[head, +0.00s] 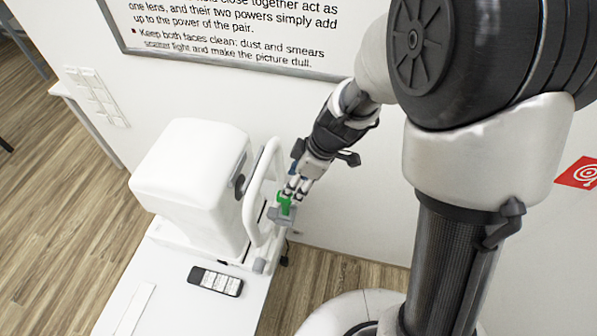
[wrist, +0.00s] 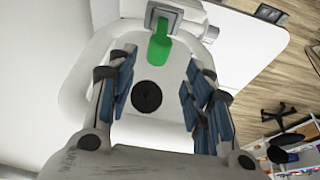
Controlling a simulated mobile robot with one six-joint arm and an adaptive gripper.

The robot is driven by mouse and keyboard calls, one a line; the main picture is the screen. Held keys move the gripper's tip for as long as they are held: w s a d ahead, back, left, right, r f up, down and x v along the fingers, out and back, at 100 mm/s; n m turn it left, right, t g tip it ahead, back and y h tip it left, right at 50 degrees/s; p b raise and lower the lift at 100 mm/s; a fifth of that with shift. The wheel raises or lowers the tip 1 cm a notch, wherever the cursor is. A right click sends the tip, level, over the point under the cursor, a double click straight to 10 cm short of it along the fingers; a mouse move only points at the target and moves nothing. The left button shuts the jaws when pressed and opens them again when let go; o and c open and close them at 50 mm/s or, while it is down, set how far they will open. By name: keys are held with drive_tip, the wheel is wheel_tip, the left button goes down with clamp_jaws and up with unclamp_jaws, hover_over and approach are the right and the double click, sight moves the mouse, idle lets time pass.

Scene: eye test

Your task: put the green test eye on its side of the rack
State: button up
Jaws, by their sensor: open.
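The green test eye (head: 285,204) stands on a grey holder (head: 281,217) at the front of the white eye-test machine (head: 190,185), beside its white frame. In the wrist view the green test eye (wrist: 159,47) shows at the top middle, in front of its grey holder (wrist: 165,14). My gripper (head: 294,187) is just above the eye in the head view, close to it. In the wrist view its fingers (wrist: 159,62) are spread apart, with the eye near the tips and nothing held. Whether a finger touches the eye I cannot tell. I cannot make out the rack.
The machine stands on a white table (head: 175,300). A black handset-like object (head: 215,281) and a flat white strip (head: 134,310) lie there. The wall with a framed text sign (head: 235,30) is close behind my arm. A dark round opening (wrist: 147,96) faces the wrist camera.

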drive_tip(key=b+x, duration=0.4)
drive_tip(key=x, duration=0.2)
drive_tip(key=shift+f, duration=0.3)
drive_tip(key=shift+w+a+f+b, duration=0.1)
drive_tip(key=shift+f+b, duration=0.2)
drive_tip(key=shift+b, duration=0.3)
drive_tip(key=shift+w+a+f+b, duration=0.15)
drive_tip(key=shift+f+b, duration=0.2)
drive_tip(key=shift+b, duration=0.2)
drive_tip(key=shift+s+r, duration=0.1)
drive_tip(key=shift+c, duration=0.6)
drive_tip(key=c, duration=0.7)
drive_tip(key=shift+o, duration=0.2)
drive_tip(key=shift+r+p, duration=0.95)
drive_tip(key=shift+r, duration=1.05)
